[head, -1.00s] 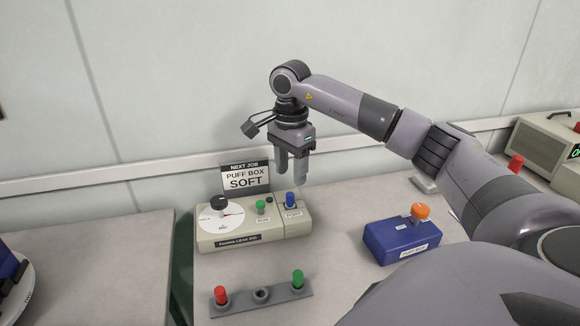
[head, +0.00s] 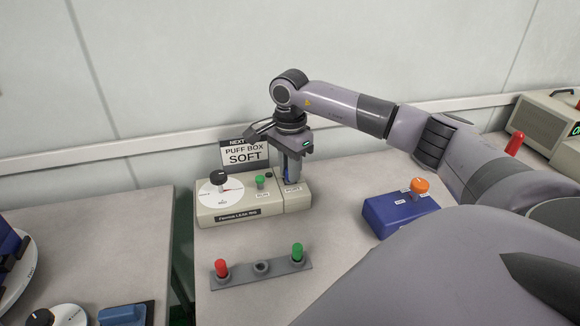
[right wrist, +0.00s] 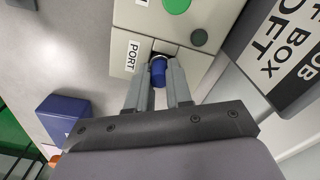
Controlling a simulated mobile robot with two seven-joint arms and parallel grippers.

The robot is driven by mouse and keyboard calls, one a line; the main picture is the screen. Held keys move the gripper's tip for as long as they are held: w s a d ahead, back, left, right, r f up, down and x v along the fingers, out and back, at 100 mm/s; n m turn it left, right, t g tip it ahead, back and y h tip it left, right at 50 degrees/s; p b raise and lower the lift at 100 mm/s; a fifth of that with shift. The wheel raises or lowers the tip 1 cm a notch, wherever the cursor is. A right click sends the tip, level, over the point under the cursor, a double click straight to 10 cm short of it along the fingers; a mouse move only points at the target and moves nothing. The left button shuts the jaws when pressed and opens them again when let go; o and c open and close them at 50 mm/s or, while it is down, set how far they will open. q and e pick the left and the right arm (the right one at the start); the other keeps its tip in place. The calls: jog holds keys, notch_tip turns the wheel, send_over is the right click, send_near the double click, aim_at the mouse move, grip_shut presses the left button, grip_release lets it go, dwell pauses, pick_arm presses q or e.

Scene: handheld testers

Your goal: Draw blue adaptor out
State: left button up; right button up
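The blue adaptor (right wrist: 158,72) stands in the port at the right end of the beige leak test box (head: 235,207), beside the PORT label. My right gripper (head: 292,178) is lowered over that port. In the right wrist view its two fingers (right wrist: 159,80) lie on either side of the adaptor, close against it, and look shut on it. In the head view the fingers mostly hide the adaptor. I cannot see any lift of the adaptor from the port. My left gripper is not in view.
A grey rack (head: 240,276) in front holds a red adaptor (head: 221,268) and a green adaptor (head: 297,252), with an empty middle socket (head: 261,267). A blue box (head: 384,214) with an orange knob stands to the right. A sign (head: 244,154) stands behind the leak test box.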

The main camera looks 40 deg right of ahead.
jog(key=shift+r, duration=0.1)
grip_shut()
jog(key=shift+r+p, duration=0.6)
jog(key=shift+r, duration=0.1)
jog(key=shift+r+p, duration=1.5)
jog(key=shift+r, duration=0.3)
